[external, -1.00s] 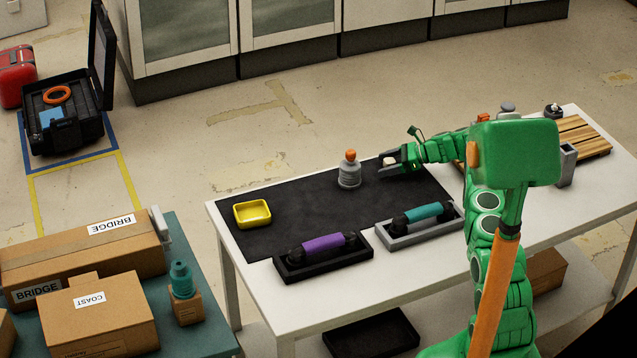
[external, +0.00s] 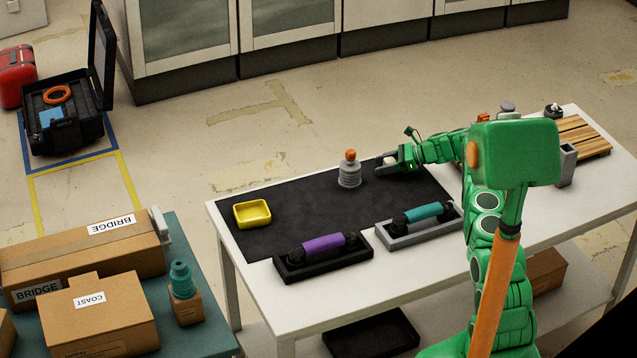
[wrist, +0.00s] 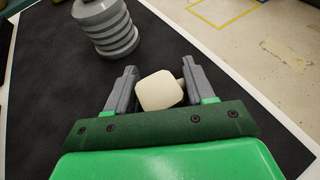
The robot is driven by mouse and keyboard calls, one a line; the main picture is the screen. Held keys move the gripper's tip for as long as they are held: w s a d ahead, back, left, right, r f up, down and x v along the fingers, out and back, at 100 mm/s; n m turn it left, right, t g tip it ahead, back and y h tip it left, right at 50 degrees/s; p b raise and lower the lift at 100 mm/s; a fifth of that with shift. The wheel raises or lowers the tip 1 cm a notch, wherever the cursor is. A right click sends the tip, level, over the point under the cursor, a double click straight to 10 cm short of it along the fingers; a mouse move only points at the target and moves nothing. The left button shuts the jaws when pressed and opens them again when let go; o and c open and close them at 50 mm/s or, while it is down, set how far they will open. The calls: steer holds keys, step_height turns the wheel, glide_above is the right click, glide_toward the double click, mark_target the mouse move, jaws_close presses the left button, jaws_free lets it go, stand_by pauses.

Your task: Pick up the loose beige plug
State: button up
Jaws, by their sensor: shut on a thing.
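The beige plug (wrist: 159,91) is a pale rounded block between the two grey fingers of my gripper (wrist: 158,70) in the wrist view. My gripper is shut on it. In the external view the plug (external: 389,160) shows as a small pale spot at the end of my gripper (external: 386,165), over the right back part of the black mat (external: 300,205). Whether the plug touches the mat cannot be told. Its underside is hidden.
A grey ribbed stack with an orange top (external: 349,170) stands just left of my gripper. A yellow tray (external: 253,213) sits at the mat's left. Purple (external: 322,243) and teal (external: 422,213) handsets rest in cradles at the front. The mat's middle is clear.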

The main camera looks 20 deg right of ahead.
mark_target(386, 162)
step_height(386, 162, up, 3)
steer(key=shift+f, duration=0.1)
steer(key=shift+s+a+r, duration=0.1)
steer(key=shift+s+r, duration=0.25)
steer(key=shift+r, duration=0.2)
steer(key=shift+s+r, duration=0.35)
steer(key=shift+r, duration=0.2)
steer(key=shift+s+a+r, duration=0.3)
steer(key=shift+s+r, duration=1)
steer(key=shift+s, duration=0.8)
steer(key=shift+s+a+r, duration=0.3)
steer(key=shift+s+r, duration=1.05)
steer(key=shift+s, duration=0.7)
steer(key=shift+s+a+r, duration=0.3)
steer(key=shift+s+r, duration=1)
steer(key=shift+s, duration=0.8)
